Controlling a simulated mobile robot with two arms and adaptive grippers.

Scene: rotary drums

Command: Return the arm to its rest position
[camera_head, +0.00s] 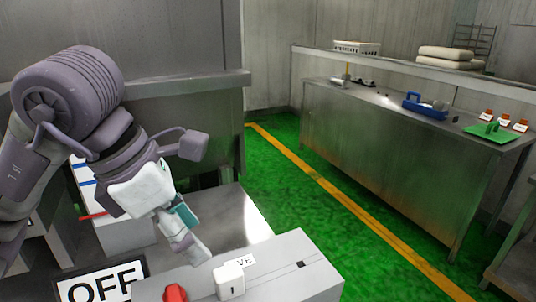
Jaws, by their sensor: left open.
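My left arm comes in from the left and is bent at a large ribbed purple-grey joint. My left gripper (188,240) points down and to the right, close above the near grey metal box. It is open, with nothing visible between its fingers, though the fingers partly overlap from this angle. My right gripper is not in view.
The grey box (300,274) carries a white switch block (229,281), a red knob (175,293) and a partly hidden label. An OFF sign (100,287) stands left of it. Green floor (295,225) lies between.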

